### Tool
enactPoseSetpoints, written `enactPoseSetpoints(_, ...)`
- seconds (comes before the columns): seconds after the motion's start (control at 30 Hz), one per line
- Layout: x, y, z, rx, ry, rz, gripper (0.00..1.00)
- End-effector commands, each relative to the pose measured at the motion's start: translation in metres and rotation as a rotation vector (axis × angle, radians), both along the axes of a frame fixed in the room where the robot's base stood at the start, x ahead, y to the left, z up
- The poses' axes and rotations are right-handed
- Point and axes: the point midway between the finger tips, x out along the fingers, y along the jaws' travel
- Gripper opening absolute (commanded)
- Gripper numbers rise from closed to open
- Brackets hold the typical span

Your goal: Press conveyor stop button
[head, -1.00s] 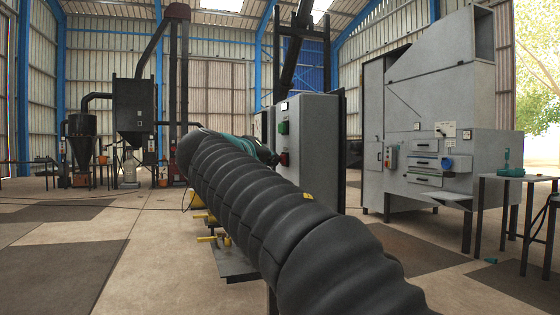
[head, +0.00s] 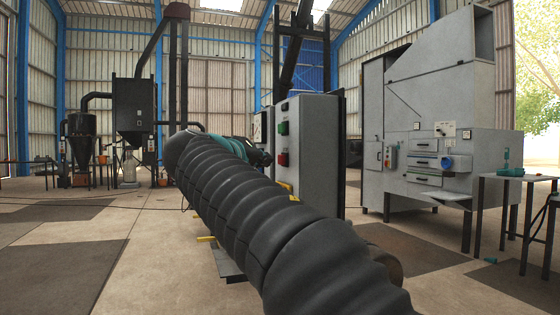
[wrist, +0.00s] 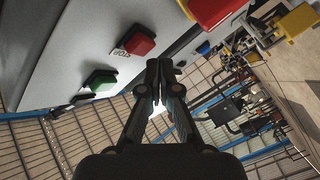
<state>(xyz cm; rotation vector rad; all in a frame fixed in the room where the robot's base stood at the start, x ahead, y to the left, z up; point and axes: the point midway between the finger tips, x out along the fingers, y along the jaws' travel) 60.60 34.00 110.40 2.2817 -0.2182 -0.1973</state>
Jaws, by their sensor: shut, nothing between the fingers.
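A grey control cabinet (head: 316,150) stands ahead. Its front carries a green button (head: 283,128) and, below it, a red button (head: 283,159). A larger red block (wrist: 210,10) is cut off by the top edge. My gripper (wrist: 160,68) is shut and empty, its tips just right of and below the red button in the picture. I cannot tell whether they touch it. In the head view my arm mostly hides the gripper.
A large grey machine (head: 440,130) stands at the right, with small tables (head: 515,178) beside it. Black hoppers (head: 134,105) stand at the back left. Yellow parts show low beside the cabinet. The floor at the left is clear.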

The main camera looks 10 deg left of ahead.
Motion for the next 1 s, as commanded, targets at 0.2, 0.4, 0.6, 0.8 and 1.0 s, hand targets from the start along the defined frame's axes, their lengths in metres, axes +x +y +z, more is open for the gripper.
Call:
enactPoseSetpoints(0.2,-0.006,0.011,0.000,-0.001,0.000,0.003,0.00)
enactPoseSetpoints(0.4,-0.015,0.026,0.001,0.001,0.001,0.002,0.00)
enactPoseSetpoints(0.6,-0.024,0.039,0.001,0.000,-0.001,0.001,0.00)
enactPoseSetpoints(0.8,-0.026,0.042,0.000,0.000,0.000,0.000,0.00)
enactPoseSetpoints(1.0,-0.026,0.042,0.000,0.000,0.000,0.000,0.00)
